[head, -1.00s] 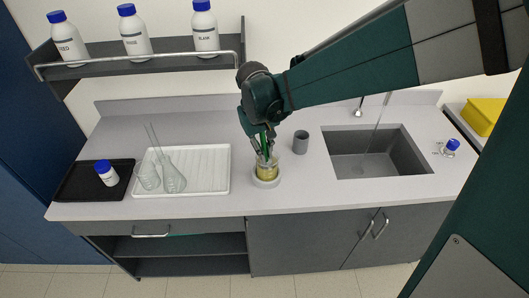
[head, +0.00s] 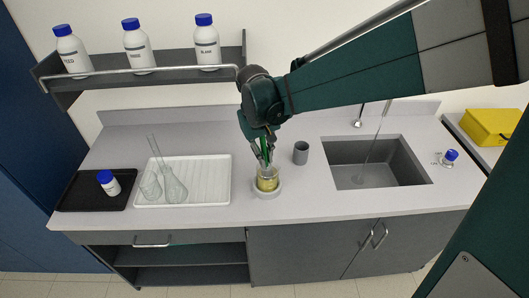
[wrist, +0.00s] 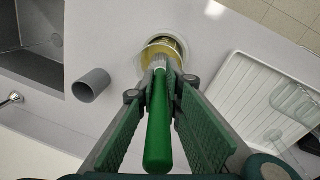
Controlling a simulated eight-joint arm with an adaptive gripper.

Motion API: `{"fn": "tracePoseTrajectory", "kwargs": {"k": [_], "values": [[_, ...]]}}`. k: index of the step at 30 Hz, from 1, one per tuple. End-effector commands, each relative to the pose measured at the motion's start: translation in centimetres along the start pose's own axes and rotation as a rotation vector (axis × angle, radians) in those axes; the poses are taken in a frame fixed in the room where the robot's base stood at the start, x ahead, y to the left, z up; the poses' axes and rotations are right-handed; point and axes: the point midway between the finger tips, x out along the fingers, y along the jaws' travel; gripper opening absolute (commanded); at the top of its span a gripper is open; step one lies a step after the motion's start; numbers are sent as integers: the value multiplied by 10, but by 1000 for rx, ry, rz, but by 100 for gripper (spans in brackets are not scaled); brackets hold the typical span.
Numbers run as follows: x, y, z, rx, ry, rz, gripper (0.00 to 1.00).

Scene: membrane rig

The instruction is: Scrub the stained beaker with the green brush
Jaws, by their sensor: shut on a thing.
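My gripper (wrist: 161,105) is shut on the green brush (wrist: 158,140), whose handle lies between the two finger pads. The brush's pale bristle end points down into the stained beaker (wrist: 166,50), which has a yellowish tint. In the head view the beaker (head: 267,181) stands upright on a round light holder (head: 267,193) on the counter, with my gripper (head: 265,153) directly above it. The brush end is at or inside the beaker's mouth; how deep it reaches, I cannot tell.
A grey cup (head: 301,153) stands just right of the beaker. A sink (head: 350,174) is further right. A white drying tray (head: 211,180) with glassware and a black tray (head: 76,196) with a bottle are left. A railed shelf (head: 100,81) holds bottles.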

Motion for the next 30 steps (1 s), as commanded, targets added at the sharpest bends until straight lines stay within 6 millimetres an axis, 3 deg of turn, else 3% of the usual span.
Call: {"fn": "tracePoseTrajectory", "kwargs": {"k": [30], "values": [[41,-5,1,0,0,0,0]]}}
